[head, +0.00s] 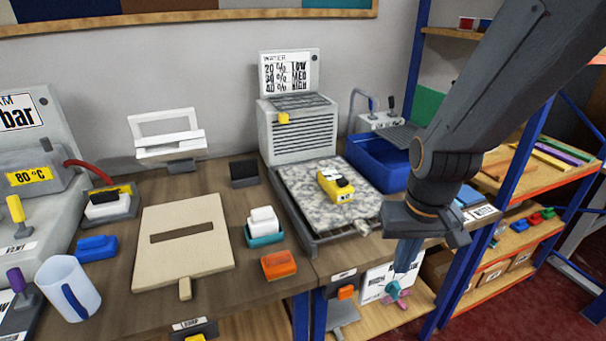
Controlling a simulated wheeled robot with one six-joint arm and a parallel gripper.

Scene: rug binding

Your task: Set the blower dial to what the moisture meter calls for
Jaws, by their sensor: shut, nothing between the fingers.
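The blower (300,137) is a grey louvred box at the back of the bench. Its yellow dial (283,118) is on the upper front; its setting is too small to read. A chart (287,73) above it pairs 20 % with LOW, 30 % with MED and 40 % with HIGH. The yellow moisture meter (336,185) lies on a speckled grey rug piece (310,191) in front of the blower. Its small display is not legible. My gripper (405,262) points down, shut and empty, right of the rug and well away from the dial.
A blue basin (375,165) stands right of the blower. Left are a beige board (185,245), a teal tray with a white block (263,228), an orange block (278,265) and a translucent mug (68,290). A blue-post shelf rack (520,170) stands at right.

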